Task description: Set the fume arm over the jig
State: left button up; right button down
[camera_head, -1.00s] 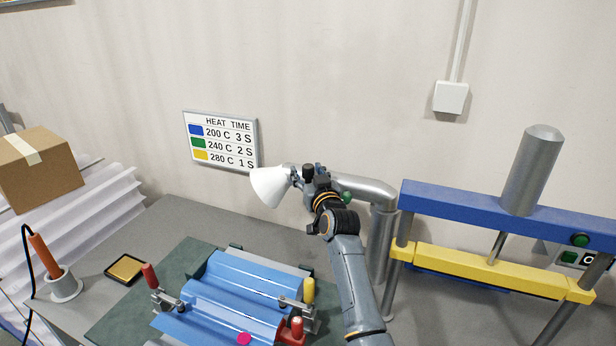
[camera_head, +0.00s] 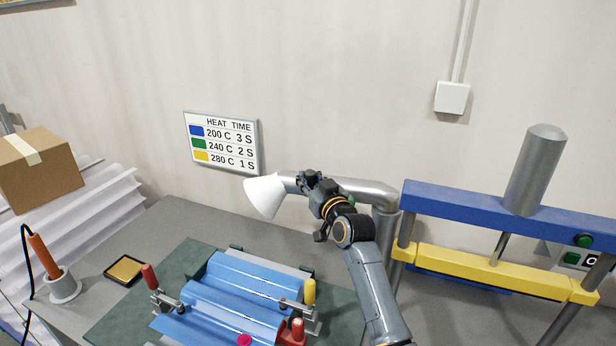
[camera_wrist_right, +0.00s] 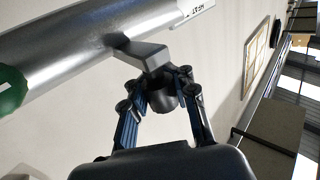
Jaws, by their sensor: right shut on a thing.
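The fume arm (camera_head: 370,192) is a grey metal tube on an upright post, with a white cone hood (camera_head: 263,196) at its left end. The hood hangs above the bench, behind the jig in the picture. The jig (camera_head: 120,318) is a dark green base holding blue corrugated sheet (camera_head: 240,290) under clamps with red and yellow handles. My right gripper (camera_head: 308,182) is at the tube near the hood. In the right wrist view its fingers (camera_wrist_right: 163,98) are closed around a dark knob (camera_wrist_right: 160,97) on a grey bracket under the tube. My left gripper is out of view.
A blue and yellow press (camera_head: 490,270) stands at the right. A soldering iron (camera_head: 42,255) in its stand and a small yellow pad (camera_head: 125,269) are left of the jig. A cardboard box (camera_head: 38,170) rests on white corrugated sheets. A heat chart (camera_head: 222,142) hangs on the wall.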

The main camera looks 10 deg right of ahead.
jog(key=s+n+g+y+b, duration=0.2)
jog(key=s+n+y+b, duration=0.2)
jog(key=s+y+b, duration=0.2)
jog(key=shift+s+d+n+g+y+b, duration=0.3)
jog(key=shift+s+d+n+b, duration=0.15)
jog(key=shift+s+b, duration=0.7)
jog(key=shift+s, duration=0.1)
jog(key=c, duration=1)
grip_release()
jog(key=shift+d, duration=0.1)
jog(key=v, duration=1.2)
jog(key=shift+d, duration=0.1)
